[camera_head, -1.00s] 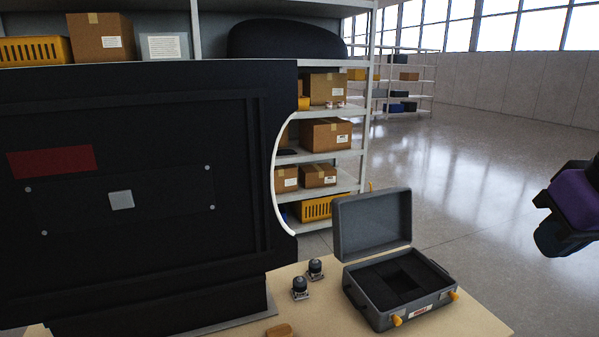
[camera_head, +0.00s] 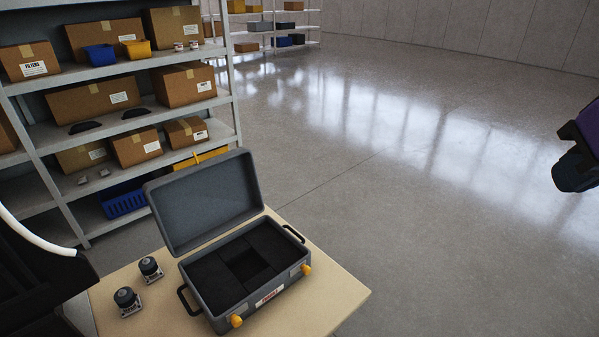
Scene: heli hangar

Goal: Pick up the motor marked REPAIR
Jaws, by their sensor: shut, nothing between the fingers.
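Two small motors with dark round tops and pale square bases stand side by side on the table (camera_head: 330,281). The nearer motor (camera_head: 127,301) is to the left of the farther motor (camera_head: 150,268). No marking can be read on either, so I cannot tell which says REPAIR. An open grey case (camera_head: 205,298) stands just right of them, lid up, with a dark foam insert and a square recess. Its front label with red lettering is too small to read. My gripper (camera_head: 572,172) is partly in view at the right edge, shut and empty, well away from the motors.
A shelf unit (camera_head: 233,110) with cardboard boxes and bins stands behind the table on the left. A dark bulky unit (camera_head: 35,285) with a white curved tube (camera_head: 32,234) fills the lower left, close to the motors. Open floor (camera_head: 430,220) lies to the right.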

